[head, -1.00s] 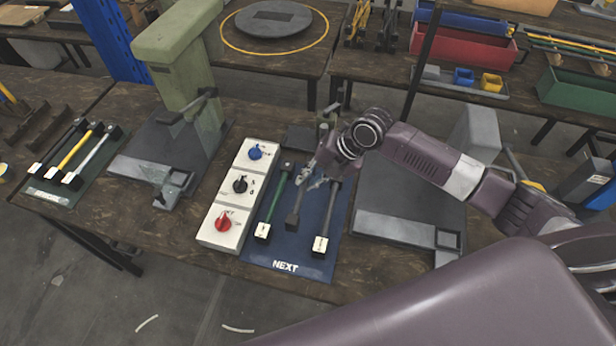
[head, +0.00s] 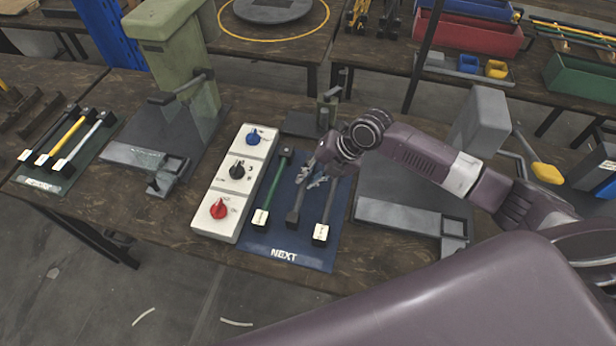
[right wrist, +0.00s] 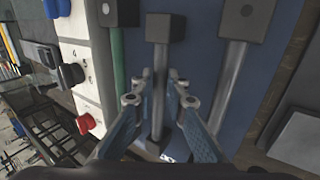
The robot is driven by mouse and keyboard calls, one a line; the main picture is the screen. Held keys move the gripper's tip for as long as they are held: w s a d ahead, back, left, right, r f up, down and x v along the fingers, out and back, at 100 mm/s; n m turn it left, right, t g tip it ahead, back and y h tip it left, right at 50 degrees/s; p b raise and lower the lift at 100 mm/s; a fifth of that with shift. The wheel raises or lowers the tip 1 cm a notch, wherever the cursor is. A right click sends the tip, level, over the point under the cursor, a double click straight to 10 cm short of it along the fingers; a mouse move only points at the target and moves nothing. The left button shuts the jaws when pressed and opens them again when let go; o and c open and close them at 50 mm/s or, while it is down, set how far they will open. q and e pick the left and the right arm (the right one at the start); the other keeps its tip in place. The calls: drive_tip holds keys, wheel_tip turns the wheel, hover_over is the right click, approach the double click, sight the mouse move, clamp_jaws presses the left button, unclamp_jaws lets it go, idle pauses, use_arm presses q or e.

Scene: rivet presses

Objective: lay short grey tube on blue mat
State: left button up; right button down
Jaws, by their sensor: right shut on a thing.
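The blue mat (head: 318,258), marked NEXT, lies at the middle of the bench. The short grey tube (head: 296,203), with dark end blocks, is over the mat between a green tube (head: 273,190) and another grey tube (head: 328,208). My right gripper (head: 316,181) is shut on the short grey tube. In the right wrist view, the fingers (right wrist: 160,88) lie on both sides of its shaft (right wrist: 158,62). The tube is low over the mat or touching it; I cannot tell which. My left gripper is not in view.
A white control box (head: 234,183) with blue, black and red knobs stands left of the mat. A green press (head: 172,45) stands farther left, a grey press (head: 478,125) to the right. A dark green mat (head: 45,185) with several tubes lies far left.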

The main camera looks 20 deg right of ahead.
drive_tip(key=c, duration=1.8)
unclamp_jaws()
drive_tip(key=shift+c, duration=0.2)
drive_tip(key=v, duration=1.2)
